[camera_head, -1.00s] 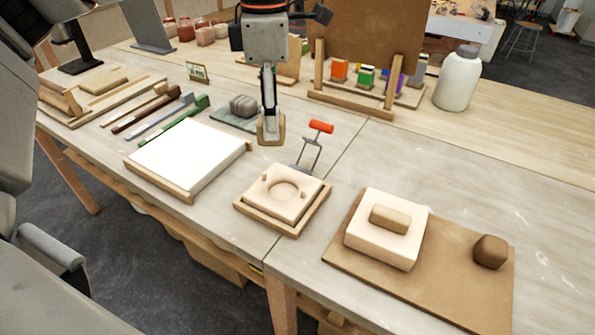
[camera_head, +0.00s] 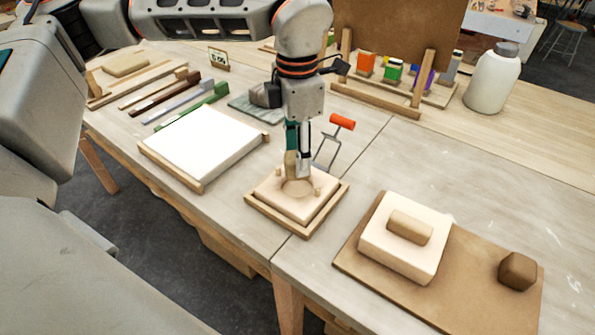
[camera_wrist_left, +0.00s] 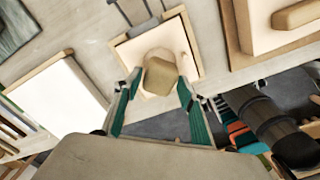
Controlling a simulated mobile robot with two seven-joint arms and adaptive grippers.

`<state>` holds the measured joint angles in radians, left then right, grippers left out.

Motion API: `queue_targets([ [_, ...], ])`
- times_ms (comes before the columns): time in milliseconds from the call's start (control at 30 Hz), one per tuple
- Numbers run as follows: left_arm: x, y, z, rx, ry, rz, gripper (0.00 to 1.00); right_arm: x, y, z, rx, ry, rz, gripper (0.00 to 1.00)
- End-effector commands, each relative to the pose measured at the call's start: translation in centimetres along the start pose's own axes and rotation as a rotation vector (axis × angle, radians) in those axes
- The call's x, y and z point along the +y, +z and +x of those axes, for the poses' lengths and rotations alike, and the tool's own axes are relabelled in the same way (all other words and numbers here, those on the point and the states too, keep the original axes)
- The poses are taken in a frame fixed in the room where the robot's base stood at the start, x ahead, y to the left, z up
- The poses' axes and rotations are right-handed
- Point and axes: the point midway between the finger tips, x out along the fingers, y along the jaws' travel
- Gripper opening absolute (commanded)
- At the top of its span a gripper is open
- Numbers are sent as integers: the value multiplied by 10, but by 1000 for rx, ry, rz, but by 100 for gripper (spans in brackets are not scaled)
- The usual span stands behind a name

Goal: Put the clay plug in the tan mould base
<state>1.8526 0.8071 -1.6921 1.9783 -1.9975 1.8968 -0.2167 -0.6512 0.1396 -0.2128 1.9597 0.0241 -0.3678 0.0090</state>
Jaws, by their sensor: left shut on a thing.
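The tan mould base (camera_head: 289,208) is a pale square block with a round hollow and small pegs, set in a wooden frame at the middle of the table. It also shows in the left wrist view (camera_wrist_left: 128,52). My left gripper (camera_head: 298,160) points down over it, shut on the clay plug (camera_head: 291,166), a small tan-brown lump. In the left wrist view the plug (camera_wrist_left: 160,76) sits between the green fingers (camera_wrist_left: 159,86) and covers part of the hollow. I cannot tell whether the plug touches the base. My right gripper is not in view.
An orange-handled tool (camera_head: 342,122) stands close behind the base. A white slab (camera_head: 205,145) lies left. Right, a brown board (camera_head: 465,275) holds a pale block (camera_head: 385,250) with a tan piece on top, and a dark brown lump (camera_head: 517,271). A white jar (camera_head: 492,80) stands behind.

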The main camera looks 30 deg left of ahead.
Motion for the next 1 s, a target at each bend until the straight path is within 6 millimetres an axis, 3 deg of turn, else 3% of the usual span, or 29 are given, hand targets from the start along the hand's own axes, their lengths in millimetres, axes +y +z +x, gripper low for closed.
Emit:
queue_targets([
  [267, 0, 0, 19, 0, 0, 0, 12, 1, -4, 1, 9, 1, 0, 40],
  [500, 0, 0, 51, 0, 0, 1, 12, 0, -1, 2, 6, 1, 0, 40],
  [900, 0, 0, 56, -2, 1, 0, 12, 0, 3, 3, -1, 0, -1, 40],
  [933, 0, 0, 56, -1, 1, 0, 46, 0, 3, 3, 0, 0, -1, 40],
  [1000, 0, 0, 56, -1, 1, 0, 57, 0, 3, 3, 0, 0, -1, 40],
])
